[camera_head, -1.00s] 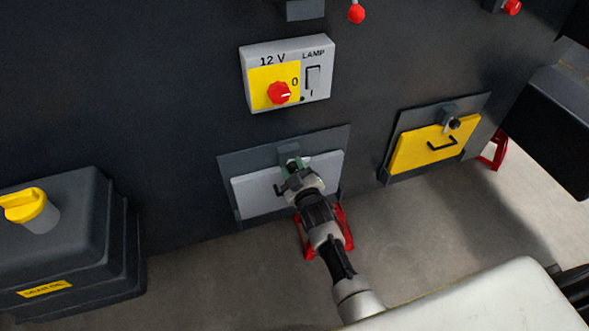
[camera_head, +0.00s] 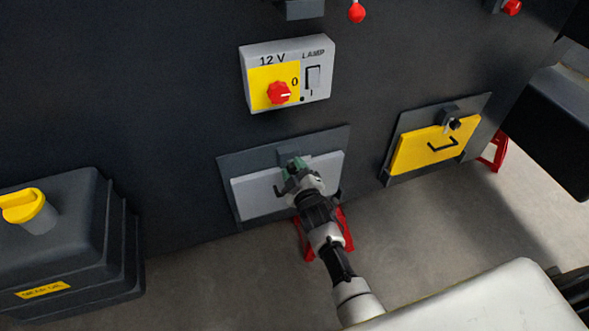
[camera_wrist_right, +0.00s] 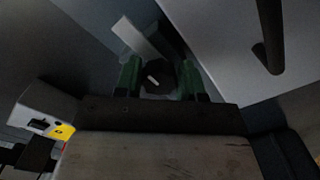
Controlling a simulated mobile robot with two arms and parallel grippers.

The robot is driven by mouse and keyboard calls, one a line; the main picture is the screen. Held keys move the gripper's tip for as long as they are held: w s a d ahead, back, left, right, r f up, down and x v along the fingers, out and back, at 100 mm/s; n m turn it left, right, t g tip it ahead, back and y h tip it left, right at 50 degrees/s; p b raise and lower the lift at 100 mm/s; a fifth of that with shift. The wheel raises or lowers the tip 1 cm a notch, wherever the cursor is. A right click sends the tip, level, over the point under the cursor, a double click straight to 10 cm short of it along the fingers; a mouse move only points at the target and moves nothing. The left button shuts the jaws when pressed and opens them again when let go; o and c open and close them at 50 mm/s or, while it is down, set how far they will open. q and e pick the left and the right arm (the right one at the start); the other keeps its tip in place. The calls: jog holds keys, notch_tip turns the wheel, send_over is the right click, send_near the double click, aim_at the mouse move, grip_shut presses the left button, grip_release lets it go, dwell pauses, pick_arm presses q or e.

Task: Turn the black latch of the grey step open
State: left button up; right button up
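The grey step (camera_head: 257,191) is a light grey panel in a dark frame low on the dark wall, with a dark handle that shows in the wrist view (camera_wrist_right: 270,35). The black latch (camera_wrist_right: 158,78), a round knob with a white mark, is at its top edge. My right gripper (camera_head: 291,170) is at the latch in the head view and hides most of it. In the wrist view its green fingers (camera_wrist_right: 158,80) stand on both sides of the knob, close against it. A light metal piece (camera_wrist_right: 138,38) shows beyond the knob. My left gripper is in neither view.
A lamp switch box (camera_head: 315,78) with a red knob is above the step. A yellow panel (camera_head: 435,146) with its own latch is to the right. A dark tank (camera_head: 60,235) with a yellow cap is at left. Red stands (camera_head: 343,228) are below.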

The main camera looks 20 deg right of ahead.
jog(key=o, duration=0.4)
jog(key=s, duration=1.1)
jog(key=shift+d, duration=0.15)
jog(key=shift+w, duration=0.1)
jog(key=s+f+m+g, duration=0.2)
jog(key=s+f+g, duration=0.2)
jog(key=s+f, duration=0.65)
jog(key=s+f+m+g, duration=0.2)
jog(key=s+f+g, duration=0.3)
jog(key=f, duration=1.1)
jog(key=s+d+f+m+g, duration=0.1)
jog(key=s+f, duration=0.3)
jog(key=s, duration=0.4)
jog(key=s+d+f+m+g, duration=0.1)
jog(key=s+d+f+g, duration=0.2)
jog(key=s, duration=0.6)
jog(key=s+d+f+m+g+p, duration=0.1)
jog(key=s+f+g, duration=0.3)
jog(key=s, duration=0.4)
jog(key=shift+s+d+f+h, duration=0.25)
jog(key=shift+d+f+h, duration=0.05)
jog(key=shift+d+f, duration=0.25)
